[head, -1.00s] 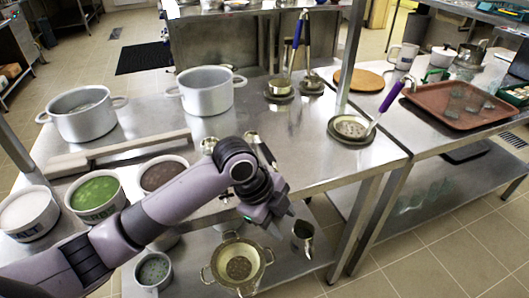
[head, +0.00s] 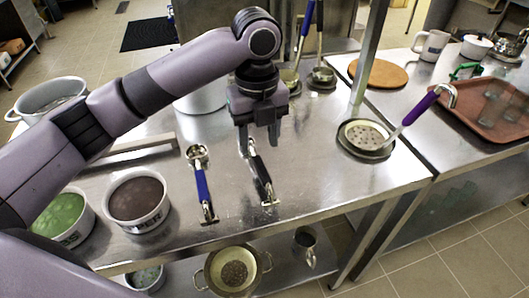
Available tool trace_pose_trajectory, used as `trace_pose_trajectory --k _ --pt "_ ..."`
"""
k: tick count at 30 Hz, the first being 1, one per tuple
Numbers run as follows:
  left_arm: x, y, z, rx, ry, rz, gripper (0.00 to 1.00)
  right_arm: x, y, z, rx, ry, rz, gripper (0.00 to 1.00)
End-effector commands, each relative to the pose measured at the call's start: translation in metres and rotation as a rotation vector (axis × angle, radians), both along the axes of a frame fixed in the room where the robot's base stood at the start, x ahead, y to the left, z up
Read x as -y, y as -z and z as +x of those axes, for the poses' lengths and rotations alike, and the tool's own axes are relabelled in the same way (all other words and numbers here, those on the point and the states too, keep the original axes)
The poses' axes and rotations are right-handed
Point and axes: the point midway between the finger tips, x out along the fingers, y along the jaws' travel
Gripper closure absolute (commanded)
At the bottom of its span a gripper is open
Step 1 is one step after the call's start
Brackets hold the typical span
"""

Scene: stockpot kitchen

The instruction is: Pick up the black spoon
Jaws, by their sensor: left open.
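The black spoon (head: 259,169) lies on the steel table near its front edge, with a black handle and metal ends. Its far end is partly hidden under my left gripper (head: 258,141). My left gripper points down over that far end, open with nothing visible between its fingers. I cannot tell how much height separates the fingers from the spoon. My right gripper is not in view.
A blue-handled spoon (head: 202,184) lies just left of the black one. A brown-filled tub (head: 138,214) and a green-filled tub (head: 62,219) stand further left. A purple-handled skimmer (head: 408,122) rests to the right. Table between is clear.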

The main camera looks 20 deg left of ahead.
Motion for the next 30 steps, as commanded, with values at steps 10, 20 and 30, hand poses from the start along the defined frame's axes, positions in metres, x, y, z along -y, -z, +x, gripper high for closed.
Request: trace_pose_trajectory --k 10,20,30 --pt "0.003 0.043 -0.006 -0.003 0.0 0.003 0.49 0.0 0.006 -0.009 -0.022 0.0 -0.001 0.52" --pt "0.003 0.069 -0.007 0.002 -0.001 0.001 0.49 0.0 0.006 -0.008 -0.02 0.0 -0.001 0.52" --pt "0.004 0.069 -0.007 0.001 -0.001 0.001 1.0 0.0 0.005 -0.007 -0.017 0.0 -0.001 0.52"
